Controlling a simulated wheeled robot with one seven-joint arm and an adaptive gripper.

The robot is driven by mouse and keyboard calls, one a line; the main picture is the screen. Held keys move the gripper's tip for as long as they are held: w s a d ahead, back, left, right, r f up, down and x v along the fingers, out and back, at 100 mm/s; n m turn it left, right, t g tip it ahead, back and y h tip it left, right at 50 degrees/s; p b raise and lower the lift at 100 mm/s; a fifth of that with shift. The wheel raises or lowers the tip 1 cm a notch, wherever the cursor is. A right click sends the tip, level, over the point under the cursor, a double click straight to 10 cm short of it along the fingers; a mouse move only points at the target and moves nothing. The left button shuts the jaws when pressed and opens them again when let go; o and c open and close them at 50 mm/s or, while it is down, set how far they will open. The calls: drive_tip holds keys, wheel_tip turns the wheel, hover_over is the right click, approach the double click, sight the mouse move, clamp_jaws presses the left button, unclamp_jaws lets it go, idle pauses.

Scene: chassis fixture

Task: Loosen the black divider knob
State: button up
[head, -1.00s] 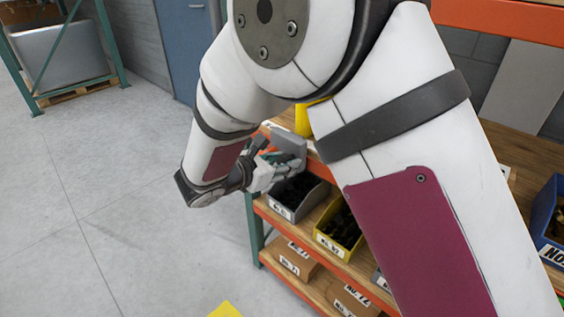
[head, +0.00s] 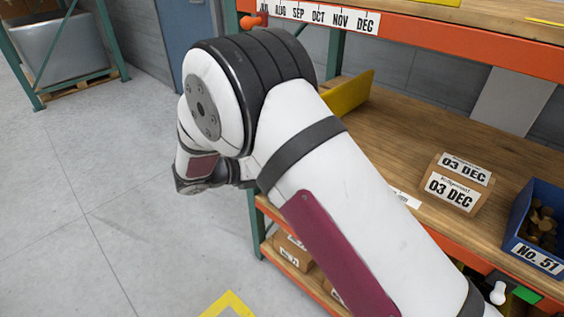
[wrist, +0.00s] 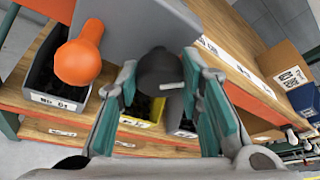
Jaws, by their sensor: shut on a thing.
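In the wrist view, the black divider knob (wrist: 161,72) is between the two teal finger pads of my gripper (wrist: 160,78), which is shut on it. A small pale pin or screw end shows at the knob's lower right. A grey plate (wrist: 133,28) is just behind the knob. In the head view, my arm hides the gripper and the black knob.
In the wrist view, a grey bin (wrist: 50,98) and a yellow bin sit beyond the fingers. In the head view, a wooden bench (head: 400,140) holds a labelled carton (head: 455,187) and a blue bin (head: 522,245). An orange-edged shelf (head: 430,40) hangs above.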

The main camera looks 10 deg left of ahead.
drive_tip(key=n+h, duration=0.1)
drive_tip(key=n, duration=0.2)
drive_tip(key=shift+a+f+g+h, duration=0.1)
drive_tip(key=shift+g+h, duration=0.2)
drive_tip(key=shift+h, duration=0.1)
drive_tip(key=shift+n+h+b, duration=0.65)
drive_tip(key=shift+n+h, duration=0.25)
drive_tip(key=shift+n, duration=0.9)
drive_tip(key=o, duration=1.2)
drive_tip(key=shift+c, duration=0.2)
drive_tip(key=f+v, duration=0.1)
drive_tip(key=v, duration=1)
drive_tip(key=shift+s+a+r, duration=0.25)
drive_tip(key=shift+a+r, duration=0.15)
drive_tip(key=shift+r, duration=0.05)
